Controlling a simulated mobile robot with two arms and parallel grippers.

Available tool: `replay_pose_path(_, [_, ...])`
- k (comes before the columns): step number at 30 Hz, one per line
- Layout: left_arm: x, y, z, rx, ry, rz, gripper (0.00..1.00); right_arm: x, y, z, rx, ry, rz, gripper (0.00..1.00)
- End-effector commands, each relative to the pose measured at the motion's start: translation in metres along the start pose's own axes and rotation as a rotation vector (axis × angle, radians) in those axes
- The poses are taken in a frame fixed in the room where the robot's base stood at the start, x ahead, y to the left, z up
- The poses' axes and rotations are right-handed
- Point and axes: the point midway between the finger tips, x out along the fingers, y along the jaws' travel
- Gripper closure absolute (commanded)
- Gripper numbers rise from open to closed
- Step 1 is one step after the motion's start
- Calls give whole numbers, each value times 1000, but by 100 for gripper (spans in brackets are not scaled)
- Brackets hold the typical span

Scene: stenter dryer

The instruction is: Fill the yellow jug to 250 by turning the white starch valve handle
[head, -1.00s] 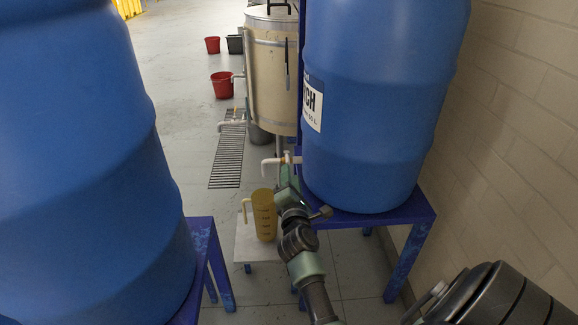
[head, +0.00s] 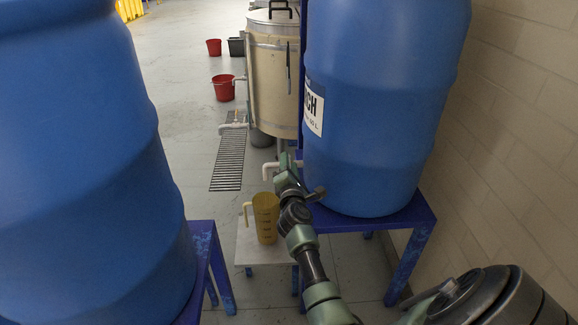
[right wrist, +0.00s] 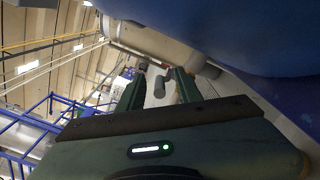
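The yellow jug (head: 266,220) stands upright on a low white-topped stool, its handle to the left; its fill level cannot be read. The white starch spout (head: 269,169) comes from the blue starch drum (head: 375,110) above and behind the jug. My right gripper (head: 285,162) is beside the spout and covers the valve body and handle in the head view. In the right wrist view its two dark green fingers (right wrist: 157,84) are apart, with a small grey part in the gap, perhaps the valve handle; contact cannot be told. My left gripper is out of view.
The stool (head: 252,250) stands beside the drum's blue stand (head: 405,222). Another large blue drum (head: 90,150) fills the left. A cream tank (head: 272,80) stands behind. A red bucket (head: 223,88) and floor grate (head: 228,155) lie beyond. A wall (head: 525,120) bounds the right.

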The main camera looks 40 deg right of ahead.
Motion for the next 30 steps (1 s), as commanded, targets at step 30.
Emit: replay_pose_path(30, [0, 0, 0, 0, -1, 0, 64, 0, 0, 0, 0, 1, 1, 100])
